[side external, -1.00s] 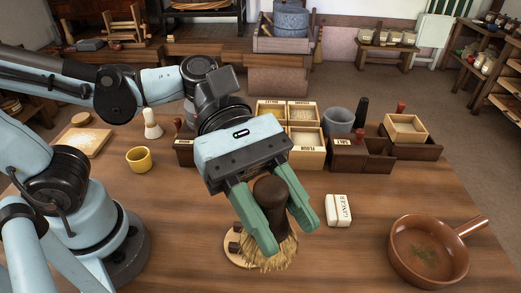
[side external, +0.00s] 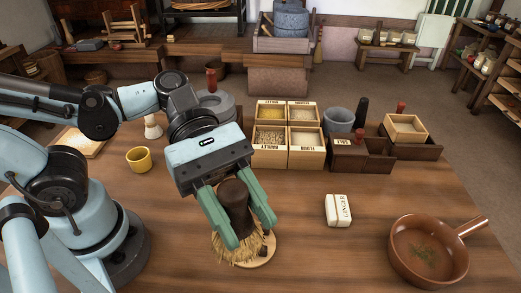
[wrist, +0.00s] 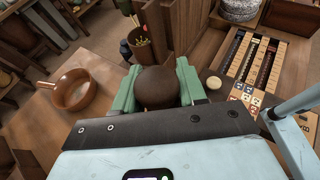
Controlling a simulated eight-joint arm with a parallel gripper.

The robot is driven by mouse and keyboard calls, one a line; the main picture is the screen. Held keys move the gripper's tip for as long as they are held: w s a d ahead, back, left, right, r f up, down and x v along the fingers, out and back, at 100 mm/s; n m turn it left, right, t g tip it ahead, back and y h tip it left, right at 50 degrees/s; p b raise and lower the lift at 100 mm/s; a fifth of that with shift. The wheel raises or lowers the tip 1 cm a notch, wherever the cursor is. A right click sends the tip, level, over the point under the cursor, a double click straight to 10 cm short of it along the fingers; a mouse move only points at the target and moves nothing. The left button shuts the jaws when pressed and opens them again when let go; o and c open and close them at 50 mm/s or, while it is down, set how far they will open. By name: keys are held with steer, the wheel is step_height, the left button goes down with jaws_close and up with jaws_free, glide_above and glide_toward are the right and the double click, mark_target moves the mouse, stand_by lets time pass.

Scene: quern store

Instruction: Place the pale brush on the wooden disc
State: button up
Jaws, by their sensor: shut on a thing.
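My gripper (side external: 240,228) is shut on a brush with a dark brown handle (side external: 236,203) and straw-coloured bristles (side external: 232,249). The brush is roughly upright, bristles down. In the wrist view, the rounded brown handle top (wrist: 158,87) sits between the green fingers. The wooden disc (side external: 267,262) lies on the table, partly hidden behind the bristles, which overlap its left side. A small dark piece shows on the disc. I cannot tell whether the bristles touch it. A separate pale upright thing, perhaps a pale brush (side external: 152,127), stands behind the yellow cup.
The yellow cup (side external: 139,159) stands at left. A white labelled block (side external: 338,210) lies to the right, and a brown pan (side external: 429,252) stands at far right. Wooden boxes (side external: 288,136) line the back. The table between the disc and pan is clear.

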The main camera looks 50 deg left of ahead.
steer(key=w+a+f, duration=0.3)
steer(key=w+f, duration=0.5)
steer(key=f, duration=0.1)
stand_by(0.8)
steer(key=shift+f, duration=0.7)
steer(key=o, duration=1.1)
steer(key=shift+r, duration=0.1)
